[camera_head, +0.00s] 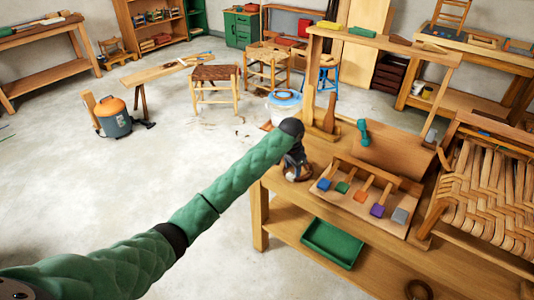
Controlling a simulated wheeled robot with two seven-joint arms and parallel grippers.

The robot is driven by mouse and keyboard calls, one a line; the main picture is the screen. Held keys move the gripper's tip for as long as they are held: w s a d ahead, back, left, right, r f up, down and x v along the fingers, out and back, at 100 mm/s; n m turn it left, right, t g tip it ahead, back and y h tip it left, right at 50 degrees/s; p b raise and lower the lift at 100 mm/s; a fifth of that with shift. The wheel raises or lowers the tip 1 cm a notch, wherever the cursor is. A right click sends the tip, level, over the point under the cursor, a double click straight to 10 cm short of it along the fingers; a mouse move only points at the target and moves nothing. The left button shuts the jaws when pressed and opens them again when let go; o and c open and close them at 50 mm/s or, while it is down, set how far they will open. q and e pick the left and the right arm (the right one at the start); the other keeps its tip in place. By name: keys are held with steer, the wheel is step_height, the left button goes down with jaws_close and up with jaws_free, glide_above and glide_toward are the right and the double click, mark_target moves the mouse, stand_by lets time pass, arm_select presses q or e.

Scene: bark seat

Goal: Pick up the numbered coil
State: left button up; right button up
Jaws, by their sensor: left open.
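My left arm comes in from the lower left in a green quilted sleeve. Its dark gripper (297,168) is open and points down over the left end of the workbench (258,208). A small brown rounded thing (306,174) shows at its fingertips; I cannot tell whether it is a coil or whether the fingers touch it. A dark brown ring-shaped coil (418,290) lies low at the bottom edge, well apart from the gripper. No number is readable on either. My right gripper is not in view.
A wooden rack with several colored-block tools (360,196) stands right of the gripper. A teal-handled tool (363,132) and a wooden upright (329,112) are behind it. A woven seat (490,195) fills the right. A green tray (332,243) is on the lower shelf.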

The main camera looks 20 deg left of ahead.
arm_select(q)
steer(key=w+a+r, duration=0.1)
steer(key=w+a, duration=0.2)
steer(key=w+a+r+g, duration=0.1)
steer(key=w+a, duration=0.2)
steer(key=w+a+r+g, duration=0.1)
steer(key=w+a, duration=0.2)
steer(key=shift+w+a+r+n+y, duration=0.1)
steer(key=shift+a+r+n+y, duration=0.1)
steer(key=shift+n+y, duration=0.1)
steer(key=shift+a+f+p, duration=0.1)
steer(key=shift+f+p, duration=0.1)
steer(key=shift+p, duration=0.15)
step_height(320, 180, down, 2)
steer(key=shift+f+p, duration=0.1)
steer(key=shift+p, duration=0.2)
step_height(320, 180, down, 4)
steer(key=shift+f+p, duration=0.2)
steer(key=shift+p, duration=0.85)
steer(key=shift+f, duration=0.45)
jaws_close()
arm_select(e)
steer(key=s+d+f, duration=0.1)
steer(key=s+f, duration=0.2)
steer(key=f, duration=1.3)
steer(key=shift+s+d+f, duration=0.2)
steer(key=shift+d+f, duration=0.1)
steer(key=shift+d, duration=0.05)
